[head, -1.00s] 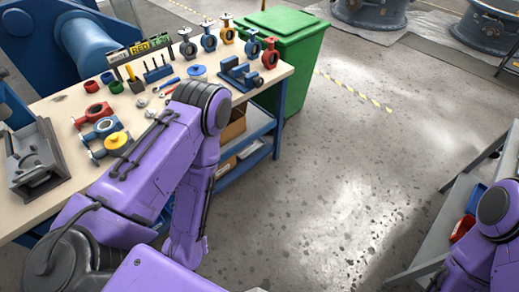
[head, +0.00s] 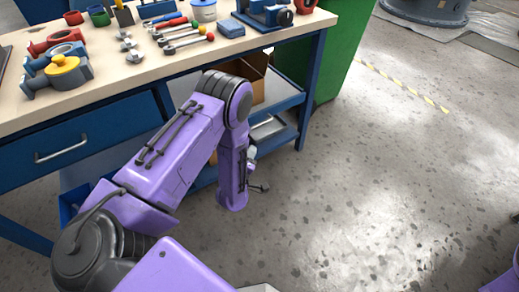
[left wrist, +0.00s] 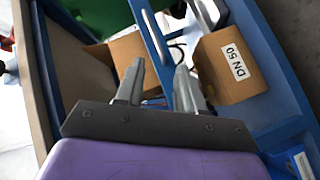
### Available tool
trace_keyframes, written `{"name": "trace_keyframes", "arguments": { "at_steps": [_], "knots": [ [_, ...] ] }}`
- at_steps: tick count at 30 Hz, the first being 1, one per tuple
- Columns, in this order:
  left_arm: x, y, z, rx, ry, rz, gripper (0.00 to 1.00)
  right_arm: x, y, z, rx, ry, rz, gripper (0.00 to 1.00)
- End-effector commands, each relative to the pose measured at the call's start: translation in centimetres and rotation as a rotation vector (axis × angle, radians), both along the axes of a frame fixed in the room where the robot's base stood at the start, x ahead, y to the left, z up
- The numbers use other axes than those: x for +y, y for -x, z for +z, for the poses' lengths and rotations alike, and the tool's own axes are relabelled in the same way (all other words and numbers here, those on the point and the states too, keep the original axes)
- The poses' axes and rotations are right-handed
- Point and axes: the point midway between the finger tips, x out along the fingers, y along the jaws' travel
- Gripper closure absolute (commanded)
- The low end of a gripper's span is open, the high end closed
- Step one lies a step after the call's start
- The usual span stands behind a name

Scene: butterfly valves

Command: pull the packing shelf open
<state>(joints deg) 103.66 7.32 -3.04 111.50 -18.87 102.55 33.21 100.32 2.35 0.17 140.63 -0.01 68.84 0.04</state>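The blue shelf (head: 285,105) under the workbench holds an open cardboard box (head: 255,82). In the left wrist view a box marked DN 50 (left wrist: 232,62) sits in blue framing at the right, with more cardboard at the left. In the head view my forearm hides most of this gripper. My right gripper is out of view.
The workbench (head: 120,88) carries wrenches, valves and tools. A closed blue drawer with a handle (head: 62,150) is under its left part. A green bin (head: 345,45) stands behind the bench's right end. The grey floor (head: 380,180) at the right is open.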

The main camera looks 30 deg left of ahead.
Motion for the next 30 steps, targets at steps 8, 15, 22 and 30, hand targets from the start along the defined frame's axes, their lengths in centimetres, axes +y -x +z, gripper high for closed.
{"name": "trace_keyframes", "arguments": {
  "at_steps": [8,15,22,30],
  "knots": [
    [2.2,-6.0,-5.1,-0.4,0.176,0.027,0.62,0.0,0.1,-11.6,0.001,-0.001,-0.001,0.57],
    [3.2,-8.2,-4.2,-0.461,0.206,0.026,0.62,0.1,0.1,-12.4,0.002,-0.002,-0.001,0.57],
    [5.1,-12.9,-3.7,-0.458,0.203,0.027,0.62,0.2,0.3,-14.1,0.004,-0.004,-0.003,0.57],
    [6.4,-16.1,-3.0,-0.453,0.203,0.027,0.62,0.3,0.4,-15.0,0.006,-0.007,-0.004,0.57]
  ]
}}
